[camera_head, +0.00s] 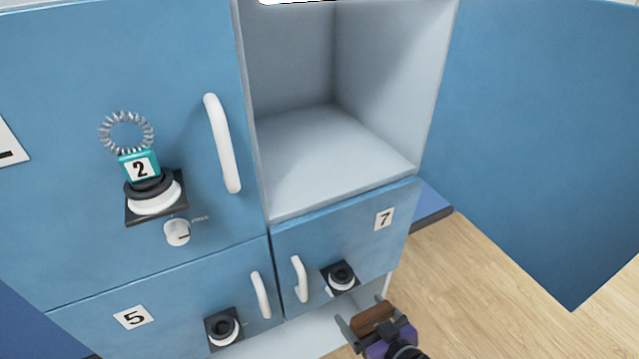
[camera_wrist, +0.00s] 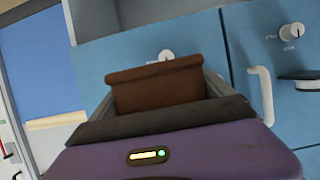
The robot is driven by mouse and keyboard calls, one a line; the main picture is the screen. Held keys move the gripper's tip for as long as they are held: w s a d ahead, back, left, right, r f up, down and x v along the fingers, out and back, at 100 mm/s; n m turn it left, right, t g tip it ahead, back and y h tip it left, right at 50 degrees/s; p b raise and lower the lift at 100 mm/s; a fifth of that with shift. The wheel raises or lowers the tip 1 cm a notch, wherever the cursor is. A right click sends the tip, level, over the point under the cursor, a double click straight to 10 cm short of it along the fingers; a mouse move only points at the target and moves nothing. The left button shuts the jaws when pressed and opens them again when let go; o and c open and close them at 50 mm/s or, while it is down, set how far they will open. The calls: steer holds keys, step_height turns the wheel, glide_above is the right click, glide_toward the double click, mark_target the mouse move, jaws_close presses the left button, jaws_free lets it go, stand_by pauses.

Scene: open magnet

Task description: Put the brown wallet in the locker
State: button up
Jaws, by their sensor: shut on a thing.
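The brown wallet (camera_head: 372,319) is between the fingers of my gripper (camera_head: 368,326), low at the bottom right of the head view, in front of the locker's lower doors. In the wrist view the wallet (camera_wrist: 155,84) stands out above my gripper (camera_wrist: 160,105), which is shut on it. The locker (camera_head: 330,150) is blue with a grey inside. Its upper right compartment (camera_head: 320,165) is open and looks empty in the part that shows. Its open door (camera_head: 540,120) swings out to the right. My gripper is below and in front of that compartment.
Door 2 (camera_head: 60,200) is shut, with a white handle, a knob and a tagged coil (camera_head: 126,132) on a round black-and-white mount. Doors 5 (camera_head: 170,300) and 7 (camera_head: 350,235) below are shut, with handles sticking out. Wooden floor (camera_head: 480,290) lies clear at right.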

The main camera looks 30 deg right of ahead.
steer(key=r+p, duration=0.1)
steer(key=r, duration=0.1)
steer(key=r+p, duration=0.4)
steer(key=r, duration=0.1)
steer(key=shift+w+d, duration=0.1)
steer(key=shift+d, duration=0.2)
steer(key=shift+f, duration=0.1)
steer(key=shift+w+r, duration=0.15)
steer(key=shift+r, duration=0.1)
